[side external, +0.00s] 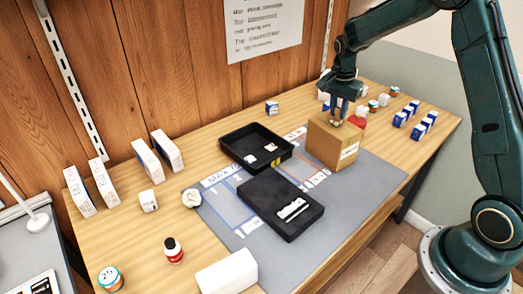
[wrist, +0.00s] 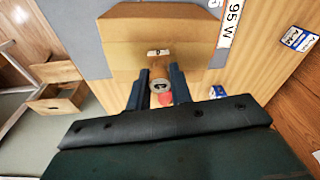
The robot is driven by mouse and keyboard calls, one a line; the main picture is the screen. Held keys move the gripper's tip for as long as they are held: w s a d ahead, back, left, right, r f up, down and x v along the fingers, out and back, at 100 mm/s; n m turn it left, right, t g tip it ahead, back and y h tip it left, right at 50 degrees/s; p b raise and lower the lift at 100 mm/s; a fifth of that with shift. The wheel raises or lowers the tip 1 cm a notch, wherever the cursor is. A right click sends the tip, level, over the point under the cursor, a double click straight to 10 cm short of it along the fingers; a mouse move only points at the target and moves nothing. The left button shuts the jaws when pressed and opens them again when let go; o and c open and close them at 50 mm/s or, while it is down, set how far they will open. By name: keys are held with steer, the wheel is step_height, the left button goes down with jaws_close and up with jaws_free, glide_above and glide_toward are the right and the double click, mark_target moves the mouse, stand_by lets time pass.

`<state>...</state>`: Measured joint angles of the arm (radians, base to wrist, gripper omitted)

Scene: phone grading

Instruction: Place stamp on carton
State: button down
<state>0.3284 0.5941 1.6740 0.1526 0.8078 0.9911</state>
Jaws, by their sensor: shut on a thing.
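The carton (side external: 327,146) is a brown box standing on the grey mat, with a white label on its front. It also fills the upper middle of the wrist view (wrist: 150,28). My gripper (side external: 339,117) is directly above the carton's top. In the wrist view my gripper (wrist: 161,90) is shut on a small round-ended thing, which I take to be the stamp (wrist: 160,86). Most of the stamp is hidden between the fingers. I cannot tell whether its lower end touches the carton.
A black tray (side external: 229,152) with small pieces inside and a dark flat case (side external: 262,195) lie left of the carton on the grey mat (side external: 378,178). Several small blue-and-white boxes (side external: 405,115) stand at right. White boxes (side external: 166,150) and small bottles (side external: 173,250) stand at left.

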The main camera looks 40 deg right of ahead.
mark_target(335, 121)
steer(key=c, duration=1.3)
jaws_free()
steer(key=shift+o, duration=0.2)
step_height(335, 121, up, 12)
steer(key=a, duration=0.1)
steer(key=shift+a, duration=0.25)
steer(key=shift+s+r, duration=0.15)
steer(key=shift+s, duration=0.05)
